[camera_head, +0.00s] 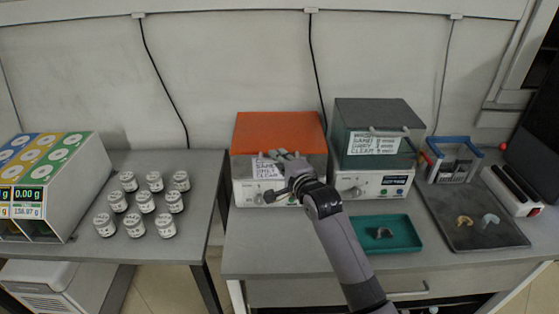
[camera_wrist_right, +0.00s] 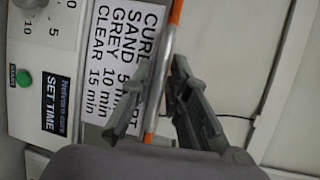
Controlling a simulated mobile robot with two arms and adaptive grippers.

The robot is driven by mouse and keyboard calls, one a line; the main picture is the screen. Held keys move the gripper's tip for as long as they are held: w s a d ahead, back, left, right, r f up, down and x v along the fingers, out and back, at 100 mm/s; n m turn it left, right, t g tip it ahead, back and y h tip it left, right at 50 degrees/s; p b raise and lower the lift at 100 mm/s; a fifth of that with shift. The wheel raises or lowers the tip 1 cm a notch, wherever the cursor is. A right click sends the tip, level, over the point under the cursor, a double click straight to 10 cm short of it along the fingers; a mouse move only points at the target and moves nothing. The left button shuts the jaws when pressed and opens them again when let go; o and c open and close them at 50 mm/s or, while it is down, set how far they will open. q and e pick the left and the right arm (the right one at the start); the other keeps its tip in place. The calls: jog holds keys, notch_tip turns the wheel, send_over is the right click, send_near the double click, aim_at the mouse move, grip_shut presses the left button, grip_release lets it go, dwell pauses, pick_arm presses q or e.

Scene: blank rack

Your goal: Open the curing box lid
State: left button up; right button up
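The curing box with an orange lid (camera_head: 280,131) stands on the table in the head view, with its lid down. Its front has a white label and a white control panel (camera_head: 243,194). My right gripper (camera_head: 284,156) is at the front of this box, over the label, and hides part of it. In the right wrist view, the gripper (camera_wrist_right: 162,75) has its fingers apart, one on each side of a thin grey bar (camera_wrist_right: 159,85) with orange at its ends. I cannot tell whether either finger touches the bar. My left gripper is not in view.
A second box with a dark green lid (camera_head: 352,150) stands close on the right. A teal tray (camera_head: 400,243) lies in front of it, near my right arm. A dark tray (camera_head: 500,238) and a blue rack (camera_head: 432,158) are farther right. Several small jars (camera_head: 145,201) stand on the left table.

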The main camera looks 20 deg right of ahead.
jog(key=shift+f, duration=0.15)
grip_shut()
jog(key=shift+f, duration=0.2)
